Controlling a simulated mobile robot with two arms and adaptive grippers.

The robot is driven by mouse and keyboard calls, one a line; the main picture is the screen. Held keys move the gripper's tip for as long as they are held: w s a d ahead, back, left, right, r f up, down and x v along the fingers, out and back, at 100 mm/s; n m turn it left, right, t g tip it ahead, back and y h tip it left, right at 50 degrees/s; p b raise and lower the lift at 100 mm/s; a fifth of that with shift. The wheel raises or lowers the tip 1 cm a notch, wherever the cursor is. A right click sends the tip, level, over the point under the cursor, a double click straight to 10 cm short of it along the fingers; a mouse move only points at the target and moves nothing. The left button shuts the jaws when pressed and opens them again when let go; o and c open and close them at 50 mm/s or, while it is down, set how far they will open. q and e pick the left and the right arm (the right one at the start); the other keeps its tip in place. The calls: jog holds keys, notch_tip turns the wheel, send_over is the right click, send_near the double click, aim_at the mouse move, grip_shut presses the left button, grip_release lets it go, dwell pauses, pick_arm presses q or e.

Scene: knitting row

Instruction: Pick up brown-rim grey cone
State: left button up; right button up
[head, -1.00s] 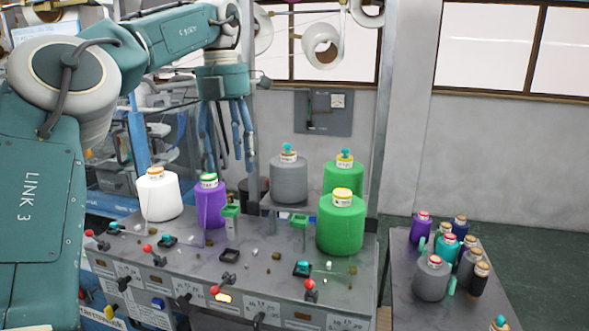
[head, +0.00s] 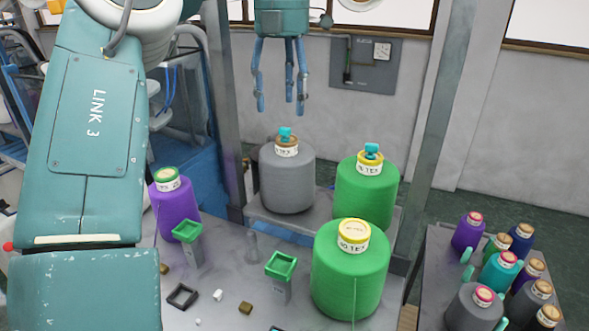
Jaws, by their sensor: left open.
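A grey cone (head: 287,180) with a brown rim, a white label and a teal piece on top stands upright on the raised back ledge. My left gripper (head: 281,106) hangs above this cone in the picture, fingers pointing down, open and empty. Its fingertips are apart from the cone; the depth between them is hard to judge. Another dark grey cone with a brownish rim (head: 529,301) stands among the cones at the right. My right gripper is not in view.
A green cone (head: 366,195) stands close right of the grey cone, with a larger green cone (head: 350,275) in front. A purple cone (head: 176,210) is at left. Several cones crowd the right-hand table (head: 435,265). A grey post (head: 440,140) rises at right.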

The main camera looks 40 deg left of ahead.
aim_at(285, 128)
pick_arm(q)
jog(key=f, duration=0.1)
jog(key=s+f, duration=0.1)
jog(key=f, duration=0.1)
jog(key=shift+d+f, duration=0.2)
jog(key=shift+f, duration=0.35)
jog(key=f, duration=0.1)
jog(key=f+p, duration=0.1)
jog(key=f, duration=0.1)
jog(key=w+f+p, duration=0.1)
jog(key=f, duration=0.1)
jog(key=shift+a, duration=0.1)
jog(key=shift+s+f, duration=0.1)
jog(key=shift+f, duration=0.15)
grip_shut()
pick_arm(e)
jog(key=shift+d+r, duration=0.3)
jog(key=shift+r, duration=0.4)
